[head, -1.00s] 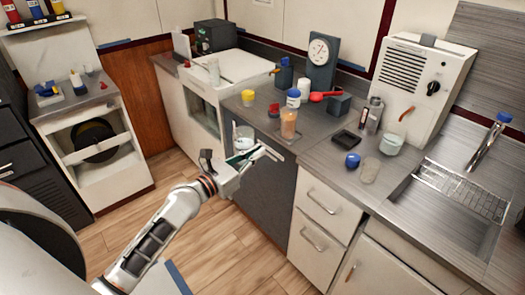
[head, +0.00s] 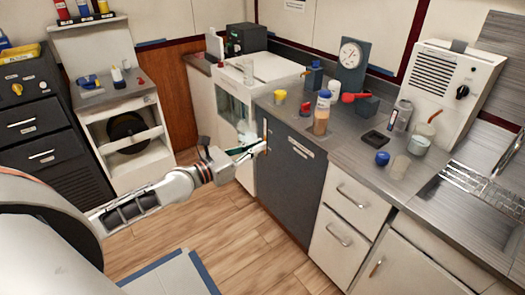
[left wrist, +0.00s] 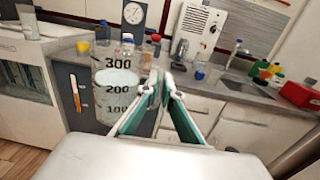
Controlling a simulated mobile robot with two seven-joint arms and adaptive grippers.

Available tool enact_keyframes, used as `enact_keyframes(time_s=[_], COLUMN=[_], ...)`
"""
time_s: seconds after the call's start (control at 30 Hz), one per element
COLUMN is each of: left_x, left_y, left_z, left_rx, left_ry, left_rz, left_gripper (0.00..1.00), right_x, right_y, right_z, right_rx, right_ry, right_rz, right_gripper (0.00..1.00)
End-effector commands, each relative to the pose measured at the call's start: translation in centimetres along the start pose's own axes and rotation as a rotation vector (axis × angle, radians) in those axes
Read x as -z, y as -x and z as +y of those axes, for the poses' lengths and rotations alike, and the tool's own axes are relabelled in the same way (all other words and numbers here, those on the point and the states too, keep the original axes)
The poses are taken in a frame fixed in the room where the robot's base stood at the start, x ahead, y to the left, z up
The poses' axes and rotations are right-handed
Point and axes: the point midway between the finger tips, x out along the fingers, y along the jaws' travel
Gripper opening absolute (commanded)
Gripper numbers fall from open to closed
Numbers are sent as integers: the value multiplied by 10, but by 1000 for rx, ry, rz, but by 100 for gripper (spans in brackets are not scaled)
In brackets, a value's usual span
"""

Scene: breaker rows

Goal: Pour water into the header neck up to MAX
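My left gripper (head: 254,148) reaches in from the left, out in front of the cabinets. In the left wrist view its fingers (left wrist: 162,88) close together at the right side of a clear measuring jug (left wrist: 118,92). The jug is marked 100, 200 and 300; it looks upright, with water between 200 and 300. In the head view the jug (head: 243,131) shows partly behind the gripper. The grip on its handle is hard to see. A clear upright tube (head: 247,72) stands at the white cabinet and may be the header neck. No MAX mark is readable. My right gripper is out of view.
The grey counter (head: 340,128) holds an orange-filled container (head: 321,122), a dial gauge (head: 351,56), a red scoop (head: 354,97) and a glass jar (head: 420,138). A white cabinet (head: 283,68) stands behind the jug.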

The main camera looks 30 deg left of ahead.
Motion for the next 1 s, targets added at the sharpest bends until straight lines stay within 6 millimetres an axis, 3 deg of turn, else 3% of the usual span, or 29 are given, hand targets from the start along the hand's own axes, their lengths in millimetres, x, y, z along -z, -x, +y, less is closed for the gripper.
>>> enact_keyframes(time_s=[0.47, 0.77, 1.0], left_x=[-5, 5, 22], left_y=[21, 40, 57], left_z=[13, -24, -65], left_rx=[14, 25, 1], left_ry=[-4, 5, 8], left_rz=[-1, -2, 0], left_gripper=[0, 0, 0], right_x=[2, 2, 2], right_y=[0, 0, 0], right_z=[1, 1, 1], right_rx=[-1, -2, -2], right_ry=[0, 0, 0], right_rz=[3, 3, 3], right_gripper=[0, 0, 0])
